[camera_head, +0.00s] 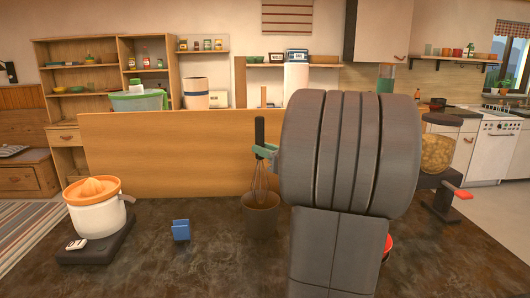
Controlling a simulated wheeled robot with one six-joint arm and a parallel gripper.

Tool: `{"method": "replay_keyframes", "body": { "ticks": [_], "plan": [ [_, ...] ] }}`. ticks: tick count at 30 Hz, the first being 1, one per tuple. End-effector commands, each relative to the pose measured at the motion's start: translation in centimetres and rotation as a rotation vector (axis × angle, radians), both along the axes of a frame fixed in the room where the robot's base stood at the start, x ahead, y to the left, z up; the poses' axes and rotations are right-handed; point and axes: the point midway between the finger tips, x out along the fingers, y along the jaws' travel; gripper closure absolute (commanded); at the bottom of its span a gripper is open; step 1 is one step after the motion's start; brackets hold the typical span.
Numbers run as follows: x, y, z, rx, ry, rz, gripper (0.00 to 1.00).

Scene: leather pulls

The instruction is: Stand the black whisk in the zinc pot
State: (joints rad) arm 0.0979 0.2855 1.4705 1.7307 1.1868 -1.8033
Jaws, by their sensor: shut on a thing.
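The black whisk (260,131) is upright, its black handle at the top and its wire loops pointing down. My gripper (264,152), with greenish fingertips, is shut on the whisk near the lower end of the handle. The zinc pot (262,222), a dark brownish-grey open pot, stands on the dark counter directly below in the picture. The wire loops reach down to the pot's rim, and their lower end seems to be at or inside the mouth. I cannot tell whether the whisk touches the bottom. My arm hides the area right of the pot.
An orange-topped white juicer (94,205) stands on a dark base at the left. A small blue block-like thing (181,229) lies left of the pot. A red thing (388,245) is mostly hidden by my arm. A wooden panel (170,155) stands behind. Counter between juicer and pot is mostly clear.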

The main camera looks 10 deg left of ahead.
Motion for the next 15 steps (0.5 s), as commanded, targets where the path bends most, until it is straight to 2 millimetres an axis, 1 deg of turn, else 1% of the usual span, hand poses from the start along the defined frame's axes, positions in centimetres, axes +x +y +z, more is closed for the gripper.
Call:
{"method": "replay_keyframes", "body": {
  "ticks": [1,15],
  "plan": [
    [0.0,0.0,-0.7,0.0,-0.001,0.0,1.0],
    [0.0,0.0,-3.4,0.0,-0.002,0.001,1.0]
  ]
}}
